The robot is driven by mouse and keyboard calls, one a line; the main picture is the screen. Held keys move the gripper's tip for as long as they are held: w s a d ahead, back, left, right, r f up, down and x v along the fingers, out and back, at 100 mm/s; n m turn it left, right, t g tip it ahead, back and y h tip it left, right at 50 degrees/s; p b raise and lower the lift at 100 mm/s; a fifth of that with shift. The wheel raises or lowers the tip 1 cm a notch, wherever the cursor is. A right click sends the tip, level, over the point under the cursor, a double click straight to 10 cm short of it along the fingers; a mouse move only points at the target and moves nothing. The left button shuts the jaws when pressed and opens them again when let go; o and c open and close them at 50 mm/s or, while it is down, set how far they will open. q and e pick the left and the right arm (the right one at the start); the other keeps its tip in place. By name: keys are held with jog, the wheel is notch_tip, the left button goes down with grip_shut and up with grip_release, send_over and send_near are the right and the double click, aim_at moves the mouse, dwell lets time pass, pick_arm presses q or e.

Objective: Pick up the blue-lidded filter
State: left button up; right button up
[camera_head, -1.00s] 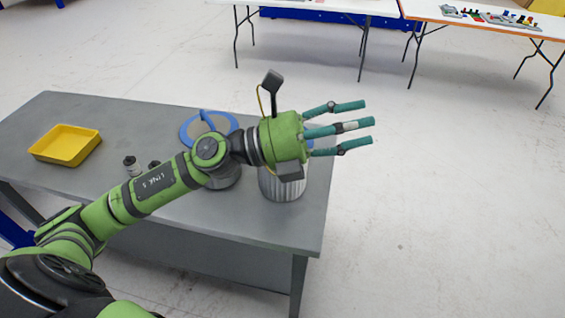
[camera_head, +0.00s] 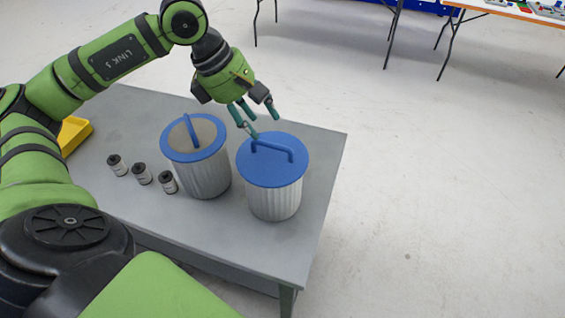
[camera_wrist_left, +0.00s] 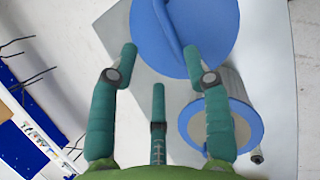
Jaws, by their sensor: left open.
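The blue-lidded filter (camera_head: 275,203) stands upright on the grey table near its right end. It is a pale pleated cylinder with a solid blue lid and a raised blue handle. Its lid (camera_wrist_left: 213,28) fills the top of the left wrist view. My left gripper (camera_head: 262,122) is open and empty, just above and behind the lid in the head view, with its fingers pointing down. In the left wrist view its three teal fingers (camera_wrist_left: 161,62) are spread, and the fingertips overlap the lid's near edge. I cannot tell whether they touch it. My right gripper is not in view.
A second filter (camera_head: 205,178), with a blue rim and grey top, stands close to the left; its rim (camera_wrist_left: 254,128) shows in the wrist view. Several small dark-capped canisters (camera_head: 142,174) and a yellow tray (camera_head: 75,133) are farther left. The table's right end (camera_head: 322,185) is clear.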

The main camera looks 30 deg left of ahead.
aim_at(269, 139)
pick_arm(q)
jog(key=shift+s+d+f+p, duration=0.45)
jog(key=shift+s+f+p, duration=0.1)
jog(key=shift+s, duration=0.1)
jog(key=p+x, duration=0.1)
jog(key=x, duration=0.1)
jog(key=p+x, duration=0.1)
jog(key=x, duration=0.1)
jog(key=shift+w, duration=0.25)
jog(key=shift+d+f, duration=0.15)
jog(key=shift+f, duration=0.3)
jog(key=shift+c, duration=0.8)
jog(key=shift+r, duration=0.1)
grip_shut()
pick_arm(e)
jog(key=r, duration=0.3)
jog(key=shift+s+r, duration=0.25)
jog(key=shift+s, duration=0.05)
